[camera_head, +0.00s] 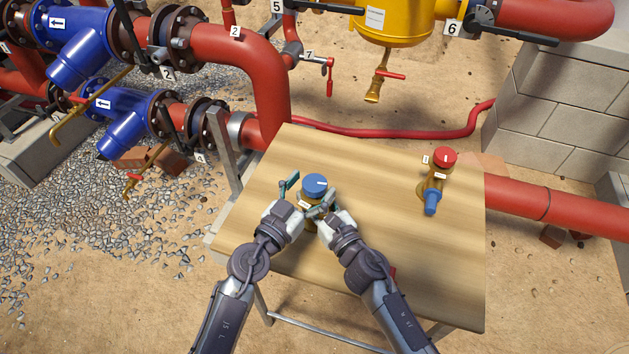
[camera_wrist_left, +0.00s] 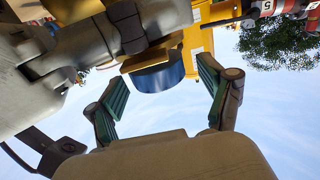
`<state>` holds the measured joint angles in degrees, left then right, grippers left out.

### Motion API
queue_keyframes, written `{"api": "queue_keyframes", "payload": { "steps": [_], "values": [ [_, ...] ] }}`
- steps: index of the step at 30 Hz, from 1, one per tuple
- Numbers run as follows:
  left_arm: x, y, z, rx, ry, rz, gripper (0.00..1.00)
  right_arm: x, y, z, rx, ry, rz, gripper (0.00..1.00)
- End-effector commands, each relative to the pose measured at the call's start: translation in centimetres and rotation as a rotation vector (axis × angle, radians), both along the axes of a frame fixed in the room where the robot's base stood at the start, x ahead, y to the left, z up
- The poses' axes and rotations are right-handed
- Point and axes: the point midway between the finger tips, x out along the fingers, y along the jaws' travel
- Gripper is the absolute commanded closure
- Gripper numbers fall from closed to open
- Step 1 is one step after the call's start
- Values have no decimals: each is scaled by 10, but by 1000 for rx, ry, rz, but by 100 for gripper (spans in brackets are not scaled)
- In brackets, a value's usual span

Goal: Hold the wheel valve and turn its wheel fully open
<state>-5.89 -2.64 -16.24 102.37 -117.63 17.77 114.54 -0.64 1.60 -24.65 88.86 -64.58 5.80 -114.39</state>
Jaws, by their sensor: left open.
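A brass valve with a blue round wheel (camera_head: 315,184) stands on the wooden table. Its blue wheel also shows in the left wrist view (camera_wrist_left: 158,78), between and beyond the two teal-padded fingers of my left gripper (camera_wrist_left: 163,85). My left gripper (camera_head: 292,192) is open at the left side of the wheel, not closed on it. My right gripper (camera_head: 322,206) is at the front right of the valve, low by its body. Its fingers partly hide the brass body, and I cannot tell whether they are shut on it.
A second brass valve with a red wheel (camera_head: 444,157) and a blue end (camera_head: 432,201) lies on the right of the wooden table (camera_head: 385,180). Large red pipes (camera_head: 262,75) and blue fittings (camera_head: 120,113) stand behind and left. A block wall (camera_head: 565,100) is at the right.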

Motion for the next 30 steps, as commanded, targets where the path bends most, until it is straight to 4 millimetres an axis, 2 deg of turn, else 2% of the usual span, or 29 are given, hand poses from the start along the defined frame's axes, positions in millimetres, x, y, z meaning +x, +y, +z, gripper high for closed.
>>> {"api": "queue_keyframes", "payload": {
  "steps": [9, 15, 20, 30],
  "values": [
    [-59, 36, -2, 3, 3, -1, 19, 0, 0, 0, 1, 0, -1, 100],
    [-82, 51, -1, 2, 1, -1, 19, 0, 0, 0, 1, 0, 0, 100],
    [-89, 55, 0, 2, 0, -1, 19, 0, 0, 0, 1, 0, 0, 100],
    [-88, 52, 3, 0, -11, -7, 19, 0, 0, 0, 1, 0, 0, 100]
  ]
}}
